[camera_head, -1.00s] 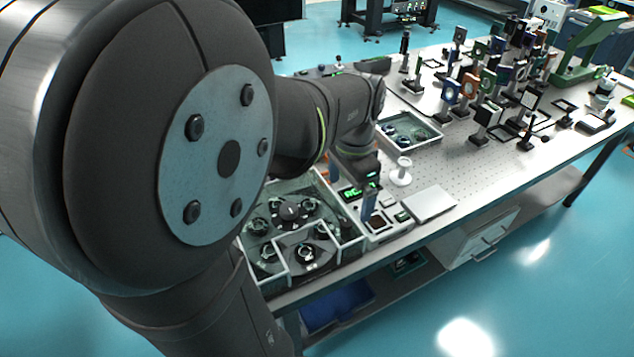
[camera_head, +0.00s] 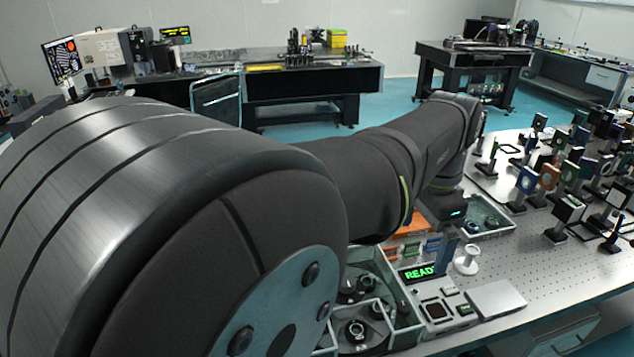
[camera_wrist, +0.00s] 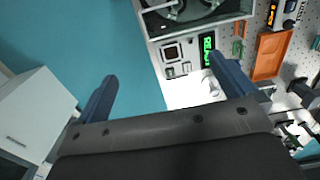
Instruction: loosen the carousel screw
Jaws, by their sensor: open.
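The carousel (camera_head: 352,316) sits in a clear-walled, divided enclosure at the near end of the optical table, partly hidden behind my arm. In the wrist view, a dark part of the carousel (camera_wrist: 190,10) shows at the top edge. I cannot make out the carousel screw in either view. My gripper (camera_wrist: 168,88) is open and empty, its two blue fingers spread wide. The floor and the table edge show between and beyond them. In the head view one blue finger (camera_head: 447,252) shows beside the green READY display (camera_head: 418,272).
A white round stand (camera_head: 467,262) and a pale flat plate (camera_head: 496,298) lie right of the display. An orange tray (camera_wrist: 271,54) shows in the wrist view. Many mounted optics (camera_head: 570,205) crowd the table's right side. Blue floor lies past the edge.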

